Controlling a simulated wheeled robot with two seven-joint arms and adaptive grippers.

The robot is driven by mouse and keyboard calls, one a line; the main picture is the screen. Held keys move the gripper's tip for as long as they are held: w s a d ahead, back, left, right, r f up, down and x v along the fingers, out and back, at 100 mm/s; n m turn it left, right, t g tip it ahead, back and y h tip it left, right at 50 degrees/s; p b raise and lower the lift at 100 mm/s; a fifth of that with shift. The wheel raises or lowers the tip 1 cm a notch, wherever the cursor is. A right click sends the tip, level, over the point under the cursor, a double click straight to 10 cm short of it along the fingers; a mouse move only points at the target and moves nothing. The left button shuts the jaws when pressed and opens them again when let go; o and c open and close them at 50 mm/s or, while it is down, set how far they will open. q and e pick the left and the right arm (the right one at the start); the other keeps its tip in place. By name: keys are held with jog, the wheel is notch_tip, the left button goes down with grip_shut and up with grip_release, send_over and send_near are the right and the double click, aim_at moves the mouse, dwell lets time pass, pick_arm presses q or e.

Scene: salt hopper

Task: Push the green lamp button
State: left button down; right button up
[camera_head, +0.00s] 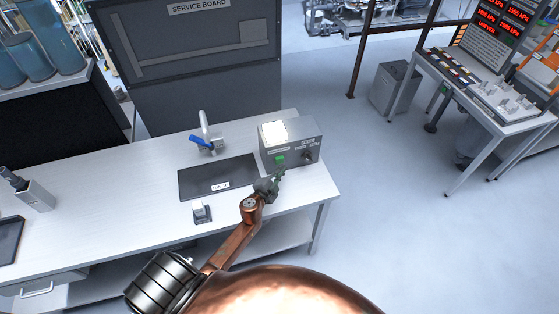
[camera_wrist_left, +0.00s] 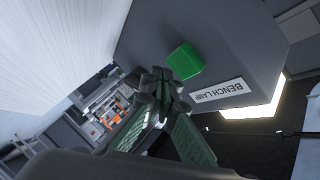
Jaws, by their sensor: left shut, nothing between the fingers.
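The green lamp button (camera_head: 280,159) is on the front face of the grey bench lamp box (camera_head: 304,144) at the right end of the white bench. In the left wrist view the button (camera_wrist_left: 184,62) is a green block beside the "BENCH LAMP" label (camera_wrist_left: 216,91). The lamp panel (camera_head: 274,132) on top of the box is bright white. My left gripper (camera_head: 276,180) is shut and empty, just in front of the button. In the left wrist view its fingertips (camera_wrist_left: 160,77) overlap the button's lower left edge; I cannot tell whether they touch it. My right gripper does not show.
A control desk (camera_head: 480,97) stands apart at the right, with open floor between.

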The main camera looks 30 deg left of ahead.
pick_arm(q)
jog(key=s+d, duration=0.3)
jog(key=shift+d, duration=0.2)
dwell(0.5)
